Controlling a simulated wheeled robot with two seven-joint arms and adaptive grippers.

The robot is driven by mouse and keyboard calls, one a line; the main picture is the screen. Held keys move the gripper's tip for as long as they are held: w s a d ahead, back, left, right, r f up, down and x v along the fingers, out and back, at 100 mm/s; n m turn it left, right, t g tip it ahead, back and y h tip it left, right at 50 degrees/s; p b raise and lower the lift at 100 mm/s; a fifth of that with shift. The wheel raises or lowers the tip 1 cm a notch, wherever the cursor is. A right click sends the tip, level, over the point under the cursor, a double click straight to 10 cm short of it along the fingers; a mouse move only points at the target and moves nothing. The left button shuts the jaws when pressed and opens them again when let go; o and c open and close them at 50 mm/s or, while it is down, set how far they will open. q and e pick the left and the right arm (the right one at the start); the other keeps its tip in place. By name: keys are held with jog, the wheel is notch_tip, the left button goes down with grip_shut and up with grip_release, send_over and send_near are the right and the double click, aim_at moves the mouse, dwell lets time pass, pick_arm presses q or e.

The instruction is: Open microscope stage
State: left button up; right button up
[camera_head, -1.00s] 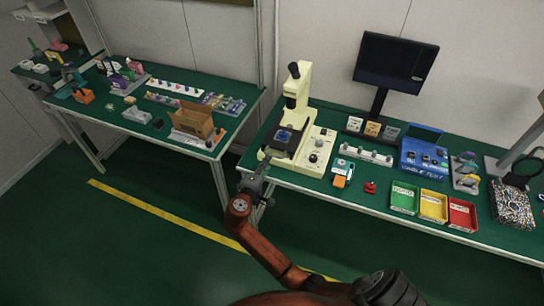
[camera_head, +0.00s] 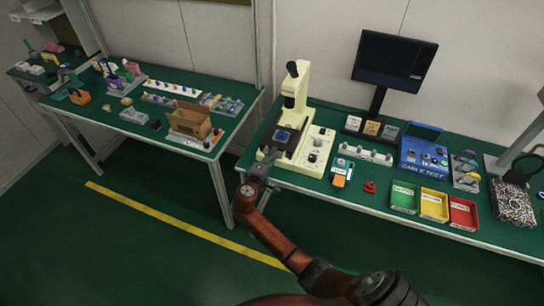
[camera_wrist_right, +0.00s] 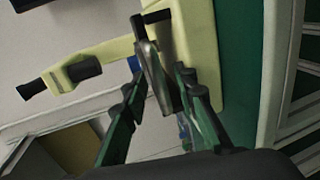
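The cream microscope (camera_head: 303,85) stands on the green bench, with a black eyepiece tube and a dark stage (camera_head: 294,137) carrying a blue piece. In the right wrist view the microscope body (camera_wrist_right: 197,40) is tilted, and the grey edge of the stage (camera_wrist_right: 153,75) shows ahead of my fingers. My right gripper (camera_head: 266,157) is at the stage's front left corner. In the wrist view its two fingers (camera_wrist_right: 157,85) are apart, with the grey stage edge seen between them. I cannot tell whether they touch it. My left gripper is out of view.
A monitor (camera_head: 395,55) stands behind. Right of the microscope are a knob strip (camera_head: 365,153), a small orange-and-white device (camera_head: 340,175), a red knob (camera_head: 370,187) and green (camera_head: 403,197), yellow (camera_head: 433,205) and red bins (camera_head: 463,212). A second bench (camera_head: 130,90) stands left, across a gap.

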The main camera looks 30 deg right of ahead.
grip_shut()
dwell(0.5)
jog(key=shift+p+v, duration=0.55)
jog(key=shift+v, duration=0.45)
jog(key=shift+f, duration=0.35)
grip_release()
jog(key=shift+r, duration=0.1)
jog(key=shift+o, duration=0.3)
